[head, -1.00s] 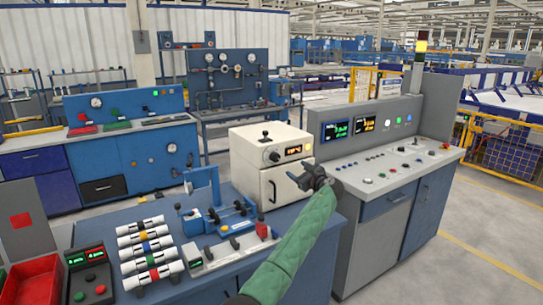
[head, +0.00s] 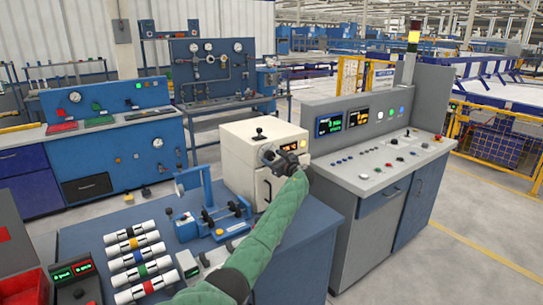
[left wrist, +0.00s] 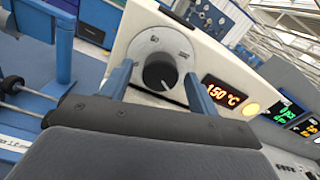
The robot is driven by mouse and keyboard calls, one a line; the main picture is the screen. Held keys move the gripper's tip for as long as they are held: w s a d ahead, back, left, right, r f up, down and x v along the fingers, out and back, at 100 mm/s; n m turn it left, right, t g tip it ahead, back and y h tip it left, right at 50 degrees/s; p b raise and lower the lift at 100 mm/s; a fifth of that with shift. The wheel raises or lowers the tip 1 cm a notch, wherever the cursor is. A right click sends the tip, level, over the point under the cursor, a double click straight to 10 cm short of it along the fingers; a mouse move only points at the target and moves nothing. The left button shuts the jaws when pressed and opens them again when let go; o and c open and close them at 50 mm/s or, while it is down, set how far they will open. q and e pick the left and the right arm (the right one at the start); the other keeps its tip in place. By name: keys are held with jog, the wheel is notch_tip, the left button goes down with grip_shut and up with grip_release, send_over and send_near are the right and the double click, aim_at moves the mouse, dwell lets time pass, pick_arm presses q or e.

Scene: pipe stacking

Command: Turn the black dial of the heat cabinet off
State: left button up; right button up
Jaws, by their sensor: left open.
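The heat cabinet (head: 237,160) is a cream box at the back of the blue bench in the head view. Its black dial (left wrist: 160,73) shows in the left wrist view on a round silver plate, with a pale mark on its face. My left gripper (head: 266,154) is open in front of the cabinet's panel. In the wrist view its blue fingers stand either side of the dial; I cannot tell whether they touch it. My right gripper is out of view.
A grey control console (head: 365,165) stands close to the right of the cabinet. A blue stand (head: 205,215) and several banded white pipes (head: 140,260) are on the bench to the left. A black knob (head: 258,133) sits on the cabinet's top.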

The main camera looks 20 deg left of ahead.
pick_arm(q)
jog(key=shift+w+a, duration=0.35)
jog(key=shift+a, duration=0.1)
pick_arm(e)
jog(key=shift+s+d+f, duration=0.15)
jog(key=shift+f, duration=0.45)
pick_arm(q)
jog(key=c, duration=1)
jog(key=shift+o, duration=0.2)
